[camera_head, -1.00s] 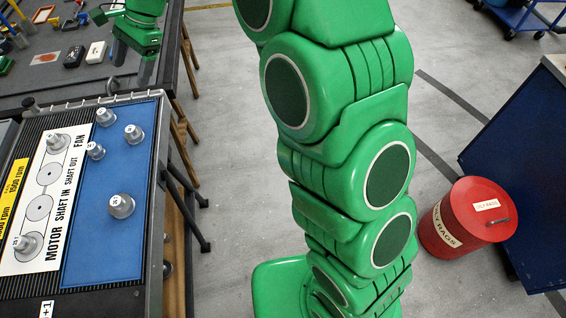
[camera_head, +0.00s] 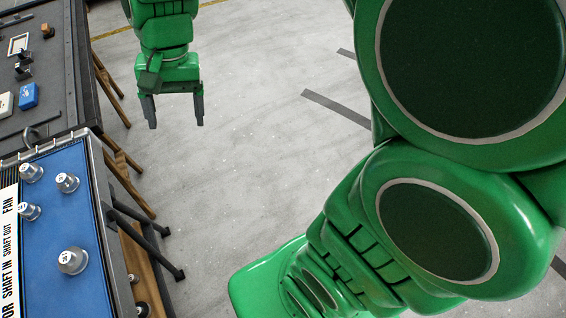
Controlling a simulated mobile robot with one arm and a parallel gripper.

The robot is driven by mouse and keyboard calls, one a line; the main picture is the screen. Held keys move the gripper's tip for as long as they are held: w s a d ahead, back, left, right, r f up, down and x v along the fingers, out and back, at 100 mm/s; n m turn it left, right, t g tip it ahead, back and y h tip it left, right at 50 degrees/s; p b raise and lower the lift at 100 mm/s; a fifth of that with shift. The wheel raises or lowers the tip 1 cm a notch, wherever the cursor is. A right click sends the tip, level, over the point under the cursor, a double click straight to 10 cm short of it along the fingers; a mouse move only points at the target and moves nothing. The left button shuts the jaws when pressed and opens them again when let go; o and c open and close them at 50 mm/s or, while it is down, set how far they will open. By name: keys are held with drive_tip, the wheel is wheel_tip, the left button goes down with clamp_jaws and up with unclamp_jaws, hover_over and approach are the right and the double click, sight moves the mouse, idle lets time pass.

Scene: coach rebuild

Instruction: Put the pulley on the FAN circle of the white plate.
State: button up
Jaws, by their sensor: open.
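My gripper (camera_head: 174,113) hangs at the upper middle-left, over the grey floor, with its two dark fingers apart and nothing between them. Several silver pulleys with white labelled tops stand on the blue mat (camera_head: 50,222) at the left: one at the back (camera_head: 31,172), one to its right (camera_head: 67,182), one at the left edge of the mat (camera_head: 28,211) and a larger one in front (camera_head: 72,260). The labels are too small to read surely. Only a strip of the white plate (camera_head: 10,240) shows, with the word FAN; its FAN circle is outside the picture.
A dark grey table (camera_head: 60,75) with a blue box (camera_head: 28,95) and small parts stands at the upper left. Wooden and black supports jut out right of the bench (camera_head: 112,250). The floor (camera_head: 240,120) in the middle is clear. My green arm fills the right side.

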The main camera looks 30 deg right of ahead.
drive_tip(key=s+d+f+n+h, duration=0.2)
drive_tip(key=s+d+f, duration=0.1)
drive_tip(key=s+d, duration=1)
drive_tip(key=s, duration=0.4)
drive_tip(key=shift+s+d+f+n, duration=0.2)
drive_tip(key=shift+s+d+n, duration=0.05)
drive_tip(key=shift+n, duration=0.15)
